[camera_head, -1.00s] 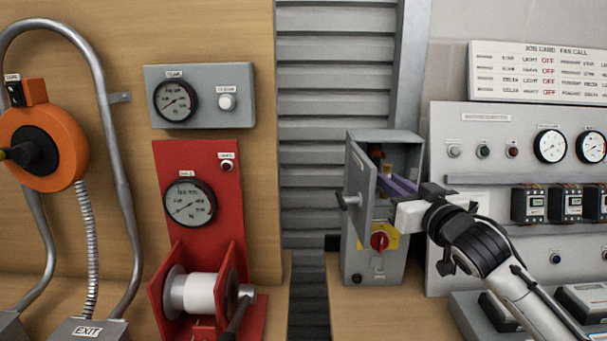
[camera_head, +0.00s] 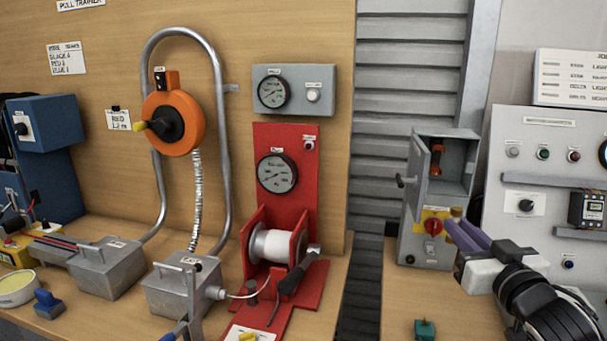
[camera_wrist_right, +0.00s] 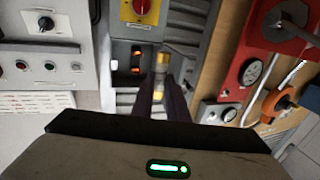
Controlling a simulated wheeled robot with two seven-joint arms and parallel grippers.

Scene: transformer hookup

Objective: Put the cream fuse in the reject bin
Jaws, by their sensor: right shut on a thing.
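My right gripper (camera_head: 455,223), with purple fingers, is shut on a fuse with brassy end caps. One cap of the fuse (camera_head: 456,212) shows above the fingertips in the head view. In the right wrist view the fuse (camera_wrist_right: 162,61) stands between the fingers; its body is mostly covered and its colour is hard to tell. The gripper is in front of the lower right of the grey fuse box (camera_head: 414,243), outside it. The box door (camera_head: 416,175) hangs open. No reject bin can be made out. My left gripper is not in view.
A red knob (camera_head: 433,227) on a yellow plate sits close to the fingertips. A control panel (camera_head: 530,160) stands to the right. A red winch stand (camera_head: 300,215) and grey boxes (camera_head: 108,268) are left. A small green block (camera_head: 425,329) lies on the bench front.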

